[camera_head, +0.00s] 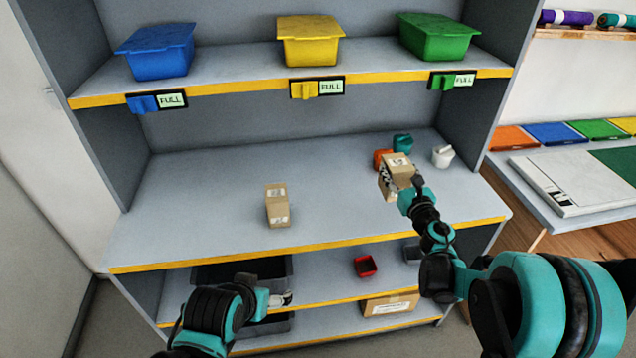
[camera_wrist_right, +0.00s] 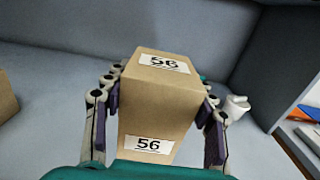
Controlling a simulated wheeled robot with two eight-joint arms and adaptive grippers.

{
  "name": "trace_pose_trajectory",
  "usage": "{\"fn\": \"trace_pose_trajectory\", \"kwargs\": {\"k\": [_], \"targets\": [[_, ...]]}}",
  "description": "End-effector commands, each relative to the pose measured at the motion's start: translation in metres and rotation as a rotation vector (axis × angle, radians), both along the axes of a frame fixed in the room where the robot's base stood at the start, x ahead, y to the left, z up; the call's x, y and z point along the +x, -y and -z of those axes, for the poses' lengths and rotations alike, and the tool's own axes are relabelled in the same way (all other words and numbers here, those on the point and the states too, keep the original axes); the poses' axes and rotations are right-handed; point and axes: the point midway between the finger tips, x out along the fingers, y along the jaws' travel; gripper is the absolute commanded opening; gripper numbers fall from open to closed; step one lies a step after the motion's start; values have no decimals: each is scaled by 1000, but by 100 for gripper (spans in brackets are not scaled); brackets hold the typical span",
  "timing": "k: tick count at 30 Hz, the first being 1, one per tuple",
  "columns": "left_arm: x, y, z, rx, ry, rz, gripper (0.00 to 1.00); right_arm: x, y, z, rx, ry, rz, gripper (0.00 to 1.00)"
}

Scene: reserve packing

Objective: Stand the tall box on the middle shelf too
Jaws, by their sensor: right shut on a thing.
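A cardboard box (camera_head: 278,206) stands on the left half of the middle shelf (camera_head: 190,210). A second cardboard box (camera_head: 401,163), labelled 56, is in my right gripper (camera_head: 391,181) at the right part of that shelf. In the right wrist view this box (camera_wrist_right: 160,105) stands between the two fingers of my right gripper (camera_wrist_right: 158,115), which is shut on it. I cannot tell whether its base touches the shelf. My left gripper (camera_head: 281,300) is low at the front, by the lower shelf; its fingers are small and partly hidden.
Behind the held box are an orange item (camera_head: 381,158), a teal item (camera_head: 402,142) and a white mug-like item (camera_head: 443,156). Blue (camera_head: 160,52), yellow (camera_head: 310,42) and green (camera_head: 437,38) bins fill the top shelf. The middle shelf's centre is clear.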

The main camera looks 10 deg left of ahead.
Motion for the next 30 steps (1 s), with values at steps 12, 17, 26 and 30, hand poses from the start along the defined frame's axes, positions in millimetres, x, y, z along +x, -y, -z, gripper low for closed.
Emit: {"fn": "trace_pose_trajectory", "kwargs": {"k": [12,17,26,30], "targets": [[0,0,32,0,0,0,83,15,-88,58,1,0,-5,23],[0,0,37,0,0,0,83,19,-108,69,1,0,-3,23],[0,0,51,0,0,0,83,20,-112,97,0,0,-1,23],[0,0,58,0,0,0,83,20,-112,112,0,0,-1,23]]}}
